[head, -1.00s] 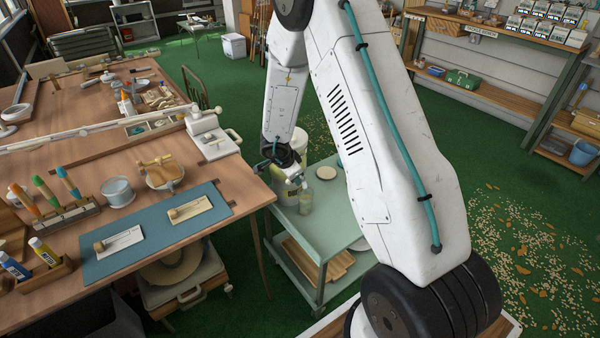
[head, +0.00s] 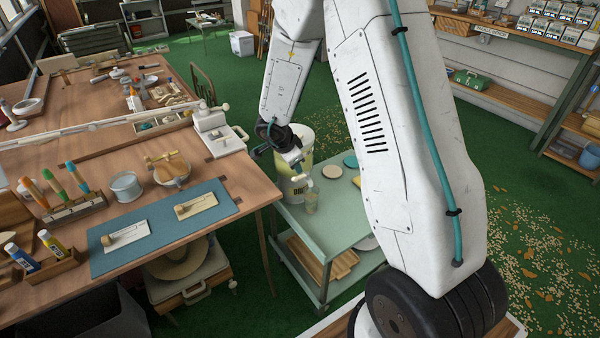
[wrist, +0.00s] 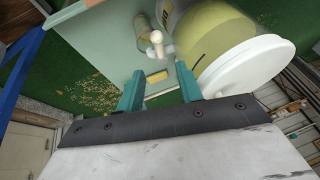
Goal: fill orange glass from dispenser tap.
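The drink dispenser (head: 306,150) is a white-lidded tub with yellow-green contents, standing on the green cart (head: 345,205). It also shows in the wrist view (wrist: 205,28), its white lid at the right. Its pale tap (wrist: 156,40) points out from its side. A small see-through glass (head: 311,202) stands upright on the cart at the tap; it shows partly behind the tap in the wrist view (wrist: 141,28). Its tint looks olive-amber, and its fill is unclear. My gripper (wrist: 160,80) is open and empty, its teal fingers apart, above and short of the tap.
Coasters (head: 350,161) and a yellow block (wrist: 157,76) lie on the cart top. Wooden boards (head: 325,262) are on its lower shelf. The long workbench (head: 240,180) with tools borders the cart on the left.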

